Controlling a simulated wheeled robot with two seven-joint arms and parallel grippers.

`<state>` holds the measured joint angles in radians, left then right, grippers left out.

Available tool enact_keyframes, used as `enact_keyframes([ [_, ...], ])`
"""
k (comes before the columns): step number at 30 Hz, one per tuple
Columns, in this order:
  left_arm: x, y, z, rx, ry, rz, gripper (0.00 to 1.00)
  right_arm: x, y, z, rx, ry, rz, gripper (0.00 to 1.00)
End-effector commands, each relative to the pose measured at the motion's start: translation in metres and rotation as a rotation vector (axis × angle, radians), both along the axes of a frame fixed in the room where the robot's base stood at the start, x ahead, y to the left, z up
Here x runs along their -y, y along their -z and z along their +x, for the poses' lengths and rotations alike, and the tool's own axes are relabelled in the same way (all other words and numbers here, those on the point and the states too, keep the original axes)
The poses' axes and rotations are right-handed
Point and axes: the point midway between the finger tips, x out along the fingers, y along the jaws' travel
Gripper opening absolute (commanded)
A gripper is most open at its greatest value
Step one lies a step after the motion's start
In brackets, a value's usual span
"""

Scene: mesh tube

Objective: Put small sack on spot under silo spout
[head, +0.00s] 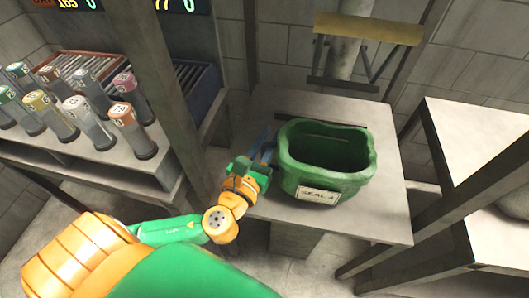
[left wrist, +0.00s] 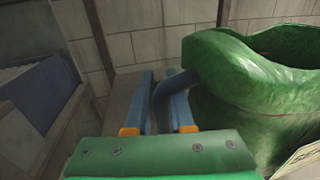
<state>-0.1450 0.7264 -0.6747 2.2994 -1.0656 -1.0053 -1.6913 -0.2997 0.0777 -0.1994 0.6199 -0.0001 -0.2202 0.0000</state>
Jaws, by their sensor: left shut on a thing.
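A green open-topped sack (head: 330,180) with a "SEAL-4" label stands upright on a grey table (head: 385,215), and its inside looks empty. My left gripper (head: 262,152) is at the sack's left side. In the left wrist view, the blue fingers (left wrist: 163,105) are shut on a dark handle (left wrist: 178,85) that joins the sack's side (left wrist: 240,90). The silo spout (head: 346,45), a grey pipe, comes down behind the table, above and beyond the sack. No marked spot shows clearly on the tabletop. My right gripper is not in view.
A yellow bar (head: 368,28) on a metal frame crosses the spout. Metal posts and a pale table (head: 490,130) stand at the right.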

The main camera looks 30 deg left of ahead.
Motion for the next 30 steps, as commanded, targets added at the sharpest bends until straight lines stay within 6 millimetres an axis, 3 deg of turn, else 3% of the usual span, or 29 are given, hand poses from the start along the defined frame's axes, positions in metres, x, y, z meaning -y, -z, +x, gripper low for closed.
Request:
enact_keyframes([
  [24, -0.038, 0.005, 0.131, 0.004, -0.002, 0.001, 0.00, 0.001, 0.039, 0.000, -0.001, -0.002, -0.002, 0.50],
  [30, -0.039, 0.020, 0.136, 0.001, 0.001, -0.001, 0.00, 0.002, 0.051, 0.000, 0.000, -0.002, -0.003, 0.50],
])
